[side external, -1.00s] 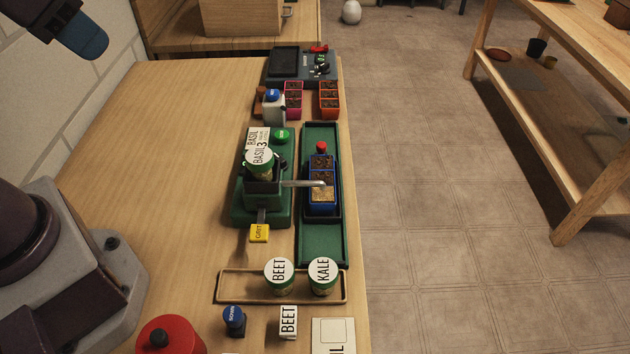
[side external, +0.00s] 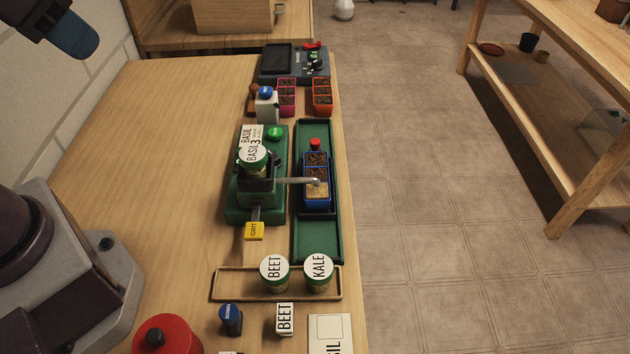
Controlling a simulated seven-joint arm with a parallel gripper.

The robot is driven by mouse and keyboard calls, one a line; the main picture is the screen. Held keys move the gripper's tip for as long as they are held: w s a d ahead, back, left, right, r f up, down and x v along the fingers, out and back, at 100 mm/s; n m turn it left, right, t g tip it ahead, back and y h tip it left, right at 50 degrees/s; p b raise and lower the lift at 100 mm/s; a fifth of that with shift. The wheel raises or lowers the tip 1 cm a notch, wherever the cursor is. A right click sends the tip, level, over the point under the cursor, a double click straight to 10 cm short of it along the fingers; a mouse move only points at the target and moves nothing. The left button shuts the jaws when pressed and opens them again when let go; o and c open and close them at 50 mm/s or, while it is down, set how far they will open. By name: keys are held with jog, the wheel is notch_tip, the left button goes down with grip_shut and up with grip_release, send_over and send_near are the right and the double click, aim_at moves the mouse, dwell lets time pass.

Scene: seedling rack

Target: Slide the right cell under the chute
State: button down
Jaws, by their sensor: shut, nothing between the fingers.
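A blue tray (side external: 305,190) of cells sits in the green track (side external: 319,240), its cells in a row from far to near. The far cells (side external: 316,160) hold dark soil; the nearest cell (side external: 317,193) looks pale tan. A red knob (side external: 314,144) stands at the tray's far end. The silver chute (side external: 295,180) reaches right from the green dispenser (side external: 240,213), and its tip is over the tray's nearer part. Exactly which cell it is above is hard to tell. My gripper (side external: 72,42) is shut and empty at the top left, far from the tray.
A yellow GRIT tab (side external: 254,231) sticks out from the dispenser. Pink (side external: 287,96) and orange (side external: 322,98) trays stand beyond the track.

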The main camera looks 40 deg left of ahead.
jog(key=c, duration=1.6)
grip_release()
jog(key=o, duration=0.3)
jog(key=shift+w+f, duration=0.1)
jog(key=shift+f, duration=0.15)
jog(key=o, duration=0.3)
jog(key=shift+w+d+f+g, duration=0.15)
jog(key=shift+w+f+g, duration=0.3)
jog(key=shift+w+f, duration=0.05)
jog(key=shift+w+d+f+g, duration=0.15)
jog(key=shift+w+f+g, duration=0.3)
jog(key=shift+f, duration=0.05)
jog(key=n+g, duration=0.4)
jog(key=n, duration=0.3)
send_over(315, 141)
notch_tip(315, 141, down, 17)
notch_tip(315, 141, down, 12)
jog(key=shift+f, duration=0.1)
